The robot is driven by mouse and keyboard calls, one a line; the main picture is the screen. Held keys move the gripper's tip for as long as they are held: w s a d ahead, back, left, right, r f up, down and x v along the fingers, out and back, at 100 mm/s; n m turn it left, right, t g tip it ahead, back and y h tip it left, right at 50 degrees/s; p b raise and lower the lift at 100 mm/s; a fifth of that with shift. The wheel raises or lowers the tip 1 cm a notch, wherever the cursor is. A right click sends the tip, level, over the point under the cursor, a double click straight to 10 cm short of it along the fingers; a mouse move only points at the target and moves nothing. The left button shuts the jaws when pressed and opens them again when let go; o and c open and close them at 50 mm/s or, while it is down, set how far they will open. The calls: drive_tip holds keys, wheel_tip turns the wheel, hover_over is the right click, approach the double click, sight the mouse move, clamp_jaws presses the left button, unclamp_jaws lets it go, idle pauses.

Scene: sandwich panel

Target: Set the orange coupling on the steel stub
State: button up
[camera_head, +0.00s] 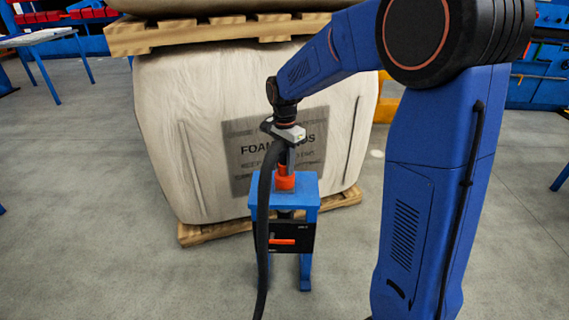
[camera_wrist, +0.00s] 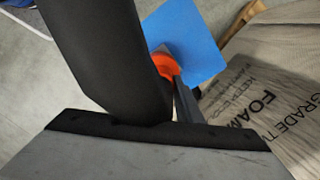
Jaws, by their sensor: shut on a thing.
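The orange coupling (camera_head: 286,182) is upright at the top of a blue stand (camera_head: 256,188) in the head view, directly below my gripper (camera_head: 290,160). Its orange rim (camera_wrist: 167,65) also shows in the wrist view, partly hidden behind a black hose (camera_wrist: 105,50) and a grey finger (camera_wrist: 186,104). My gripper points down and is shut on the coupling's upper part. The steel stub is not visible; the coupling and the stand top hide where it would be. I cannot tell whether the coupling touches the stand top.
The black hose (camera_head: 263,220) hangs from near my wrist past the stand's left side. A large wrapped foam bale (camera_head: 180,130) on a wooden pallet stands close behind. A black panel with an orange bar (camera_head: 282,241) is on the stand's front.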

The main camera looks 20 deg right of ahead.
drive_tip(key=shift+f, duration=0.4)
drive_tip(key=o, duration=1.2)
drive_tip(key=shift+o, duration=0.2)
drive_tip(key=shift+r, duration=0.1)
wheel_tip(320, 180, up, 17)
drive_tip(key=s+d+f+n+t, duration=0.1)
drive_tip(key=s+d+f+n, duration=0.1)
drive_tip(key=s, duration=0.9)
drive_tip(key=s+d+f+n+t, duration=0.2)
drive_tip(key=s+n, duration=0.4)
drive_tip(key=s, duration=0.5)
drive_tip(key=s+d+f+n+t, duration=0.1)
drive_tip(key=s+d+f+n, duration=0.2)
drive_tip(key=s, duration=0.8)
drive_tip(key=shift+s+f+n+t, duration=0.2)
drive_tip(key=shift+f+n+t, duration=0.2)
drive_tip(key=shift+f+n, duration=0.4)
